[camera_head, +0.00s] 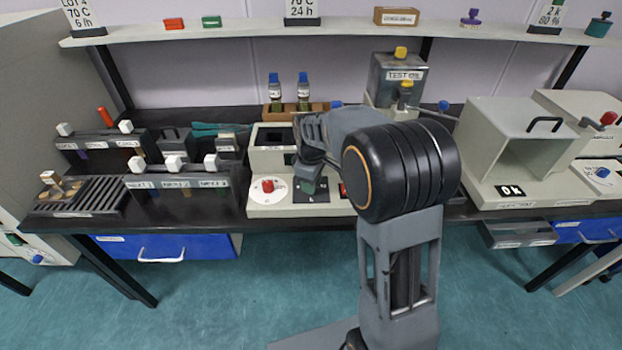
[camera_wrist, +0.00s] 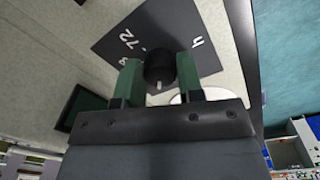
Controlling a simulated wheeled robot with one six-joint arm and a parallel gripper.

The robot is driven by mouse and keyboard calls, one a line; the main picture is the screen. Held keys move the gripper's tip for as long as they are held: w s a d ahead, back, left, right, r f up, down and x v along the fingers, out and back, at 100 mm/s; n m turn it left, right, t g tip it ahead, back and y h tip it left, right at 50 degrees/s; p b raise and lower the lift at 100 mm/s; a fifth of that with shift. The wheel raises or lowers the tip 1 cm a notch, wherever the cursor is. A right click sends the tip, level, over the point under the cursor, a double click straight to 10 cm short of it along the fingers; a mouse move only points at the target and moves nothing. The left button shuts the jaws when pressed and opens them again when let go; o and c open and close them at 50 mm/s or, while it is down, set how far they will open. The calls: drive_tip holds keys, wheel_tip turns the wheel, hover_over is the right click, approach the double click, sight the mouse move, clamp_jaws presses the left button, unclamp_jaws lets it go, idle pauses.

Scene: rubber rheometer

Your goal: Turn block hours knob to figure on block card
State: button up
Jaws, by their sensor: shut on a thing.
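In the head view my gripper (camera_head: 308,184) covers most of the dial plate (camera_head: 300,196) on a pale unit's front. A card (camera_head: 302,9) reading "70 C 24 h" stands on the shelf above; I cannot tell whether it is the block card.
Beside the dark plate is a red knob (camera_head: 267,186) on a white dial. Racks (camera_head: 175,185) with white-topped pieces stand left. An open pale chamber (camera_head: 515,150) with an "OK" display stands right. Other cards (camera_head: 80,14) are on the shelf (camera_head: 240,34). Bottles (camera_head: 303,92) stand behind the unit.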

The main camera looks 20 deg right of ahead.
drive_tip(key=m+p, duration=0.1)
drive_tip(key=m, duration=0.3)
drive_tip(key=shift+a+m, duration=0.1)
drive_tip(key=shift+m, duration=0.6)
drive_tip(key=o, duration=0.9)
drive_tip(key=r, duration=0.4)
drive_tip(key=r+p, duration=0.1)
drive_tip(key=r, duration=0.4)
drive_tip(key=r+p, duration=0.1)
drive_tip(key=r, duration=0.3)
drive_tip(key=shift+s+a+r, duration=0.1)
drive_tip(key=shift+a+r, duration=0.15)
drive_tip(key=shift+r, duration=0.15)
